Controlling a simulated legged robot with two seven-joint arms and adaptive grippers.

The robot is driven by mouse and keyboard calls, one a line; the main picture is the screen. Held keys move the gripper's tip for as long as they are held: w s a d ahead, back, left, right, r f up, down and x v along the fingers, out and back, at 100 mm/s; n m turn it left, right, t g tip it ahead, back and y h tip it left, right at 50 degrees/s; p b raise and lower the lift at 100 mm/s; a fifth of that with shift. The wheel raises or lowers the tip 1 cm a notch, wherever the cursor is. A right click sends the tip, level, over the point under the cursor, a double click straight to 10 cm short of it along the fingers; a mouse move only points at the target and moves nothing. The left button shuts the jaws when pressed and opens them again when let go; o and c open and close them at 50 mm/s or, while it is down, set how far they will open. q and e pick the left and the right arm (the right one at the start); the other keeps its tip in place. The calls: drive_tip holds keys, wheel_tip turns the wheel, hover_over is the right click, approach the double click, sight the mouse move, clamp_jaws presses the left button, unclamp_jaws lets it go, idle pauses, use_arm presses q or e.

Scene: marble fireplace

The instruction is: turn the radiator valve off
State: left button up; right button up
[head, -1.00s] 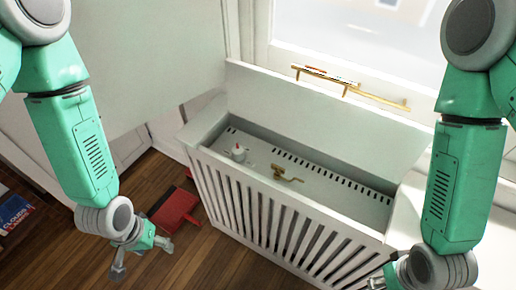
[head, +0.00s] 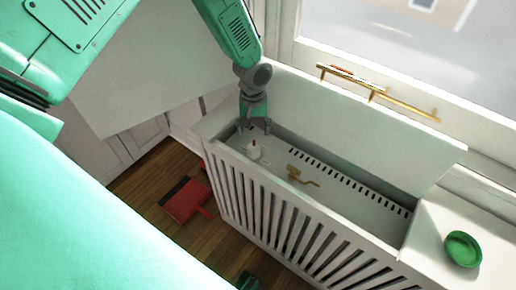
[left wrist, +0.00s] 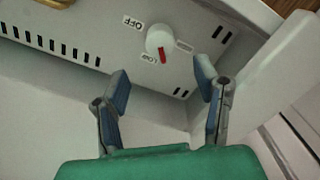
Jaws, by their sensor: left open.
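The radiator valve (head: 254,151) is a white round knob with a red pointer, inside the open top of the white slatted radiator cover (head: 290,215). In the left wrist view the knob (left wrist: 160,41) has its red pointer beside the label LOW (left wrist: 148,57); the label OFF (left wrist: 132,22) is to its left. My left gripper (head: 254,128) reaches down into the cover just behind the knob. Its fingers (left wrist: 163,78) are open and spread, with the knob beyond their tips and nothing between them. My right gripper is not in view.
A brass lever (head: 300,177) sits on the panel right of the knob. The raised lid (head: 350,125) stands behind, below a brass window handle (head: 375,90). A green bowl (head: 463,249) sits on the white ledge at right. A red dustpan (head: 186,199) lies on the wooden floor.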

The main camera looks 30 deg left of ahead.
sight(254, 146)
use_arm(q)
wheel_tip(254, 146, down, 9)
drive_tip(key=shift+f+b, duration=0.2)
drive_tip(key=shift+b, duration=0.2)
drive_tip(key=c, duration=1.1)
